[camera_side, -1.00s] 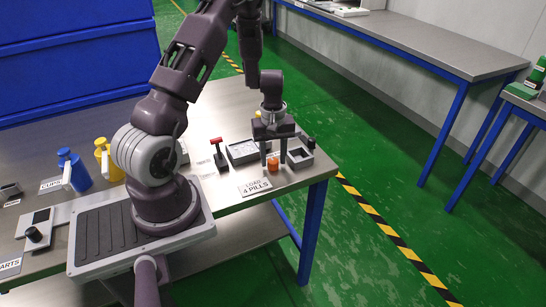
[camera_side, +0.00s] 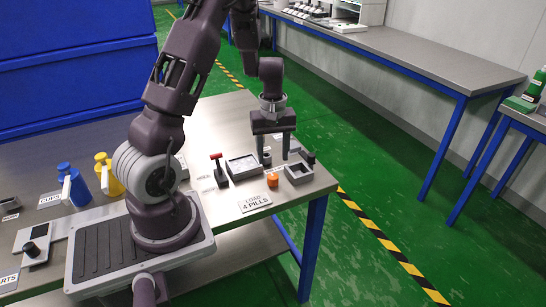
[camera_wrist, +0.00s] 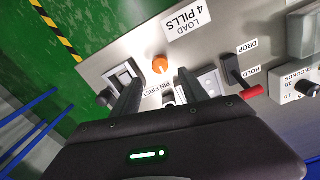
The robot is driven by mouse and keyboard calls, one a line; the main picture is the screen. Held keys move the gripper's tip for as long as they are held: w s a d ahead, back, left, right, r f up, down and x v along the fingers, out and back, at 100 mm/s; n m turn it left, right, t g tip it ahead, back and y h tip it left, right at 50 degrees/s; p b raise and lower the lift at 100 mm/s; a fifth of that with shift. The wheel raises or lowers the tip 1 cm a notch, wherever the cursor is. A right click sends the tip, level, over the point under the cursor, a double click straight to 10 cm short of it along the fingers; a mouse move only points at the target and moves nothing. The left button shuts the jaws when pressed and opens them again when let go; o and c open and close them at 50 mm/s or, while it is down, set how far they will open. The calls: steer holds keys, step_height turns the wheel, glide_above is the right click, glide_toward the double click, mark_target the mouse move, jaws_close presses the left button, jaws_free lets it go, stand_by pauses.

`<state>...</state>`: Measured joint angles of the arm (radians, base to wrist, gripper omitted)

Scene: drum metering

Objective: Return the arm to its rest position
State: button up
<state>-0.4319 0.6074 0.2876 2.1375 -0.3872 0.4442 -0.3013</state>
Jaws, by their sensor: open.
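My gripper (camera_side: 273,143) is open and empty, with its two fingers apart and pointing down above the far right part of the bench. In the wrist view the fingers (camera_wrist: 160,100) show with nothing between them but the bench behind. An orange knob-like piece (camera_side: 272,181) stands on the bench in front of the gripper, clear of the fingers. It also shows in the wrist view (camera_wrist: 159,64). A "LOAD 4 PILLS" label (camera_side: 254,202) lies at the bench's near edge.
A grey tray (camera_side: 244,167), a red-handled lever (camera_side: 219,171) and a square grey frame (camera_side: 298,173) sit around the gripper. Blue (camera_side: 73,185) and yellow (camera_side: 109,176) jugs stand at the left. The bench's right edge (camera_side: 318,189) drops to open green floor.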

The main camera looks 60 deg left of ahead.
steer(key=s+d+r+m+t, duration=0.3)
steer(key=d+r+m, duration=0.5)
steer(key=d+r, duration=0.8)
steer(key=s+d+r+m+t, duration=0.1)
steer(key=s+d+r+m, duration=0.2)
steer(key=s, duration=0.3)
steer(key=s+d+r+m+t, duration=0.1)
steer(key=s+d+r+m, duration=0.2)
steer(key=s, duration=0.4)
steer(key=shift+r+m+t, duration=0.15)
steer(key=shift+m+t, duration=0.15)
steer(key=shift+m, duration=0.3)
steer(key=shift+w, duration=0.1)
